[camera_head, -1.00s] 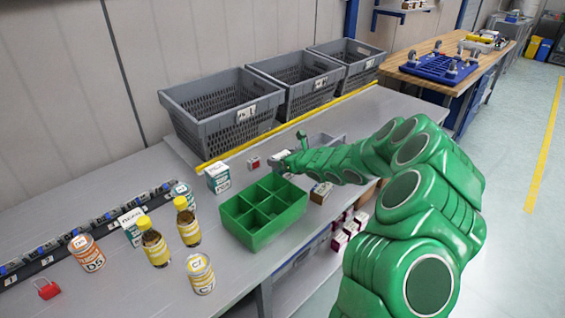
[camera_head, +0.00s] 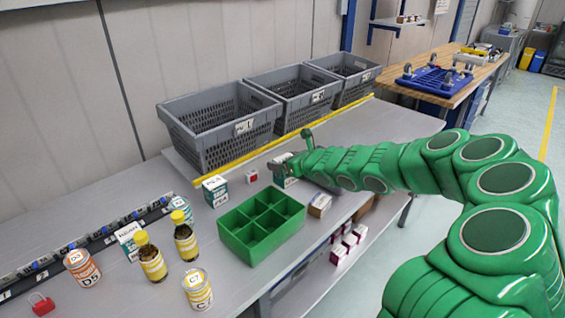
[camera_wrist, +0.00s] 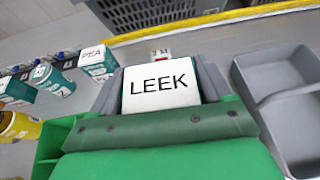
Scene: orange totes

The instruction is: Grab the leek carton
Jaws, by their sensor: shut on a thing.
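The leek carton (camera_wrist: 160,84) has a white top reading LEEK and sits between the two grey fingers of my gripper (camera_wrist: 160,90) in the wrist view. The fingers are shut on its sides. In the head view the carton (camera_head: 281,172) shows small, white and teal, at the end of my green arm, behind the green divided tray. My gripper (camera_head: 288,163) partly covers it there. I cannot tell whether its base touches the table.
A green divided tray (camera_head: 240,237) stands just in front, empty. A PEA carton (camera_head: 215,190) and a small red-and-white box (camera_head: 251,176) are left of my gripper. Bottles and cans stand further left. Grey crates (camera_head: 222,130) line the back. A grey tray (camera_wrist: 262,98) lies right in the wrist view.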

